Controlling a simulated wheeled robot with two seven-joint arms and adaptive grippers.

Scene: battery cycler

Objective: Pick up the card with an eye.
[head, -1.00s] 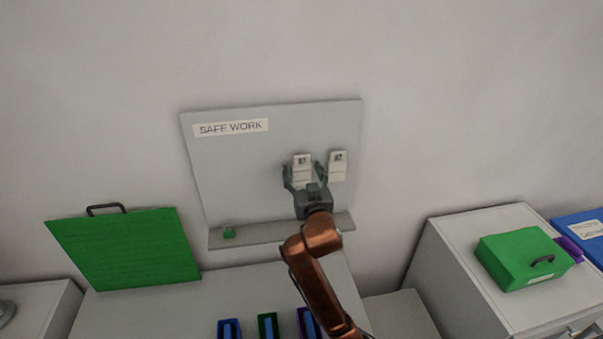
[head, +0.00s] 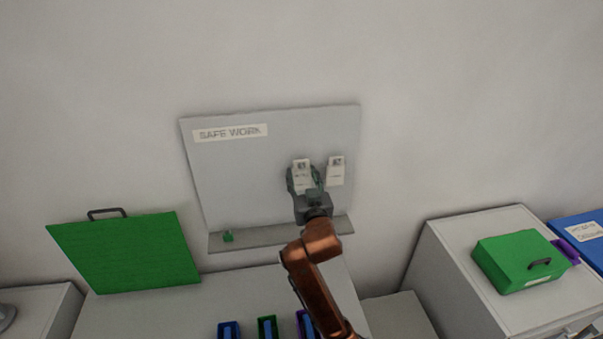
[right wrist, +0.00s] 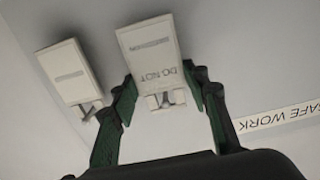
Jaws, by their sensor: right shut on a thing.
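Two white cards hang side by side on a grey board (head: 235,165). My right gripper (head: 304,174) is shut on the left card (head: 301,164). In the right wrist view, the fingers (right wrist: 160,80) close on both sides of that card (right wrist: 150,42), whose upside-down print seems to read "DO NOT". The right card (head: 336,170) stands just beside, outside the fingers, and shows at the left of the wrist view (right wrist: 70,70). Each card has a small dark picture at its top in the head view, too small to tell whether it is an eye. My left gripper is not in view.
A "SAFE WORK" label (head: 231,133) is at the board's upper left. A green panel with a handle (head: 125,255) stands left, and a green case (head: 518,260) lies on the right cabinet.

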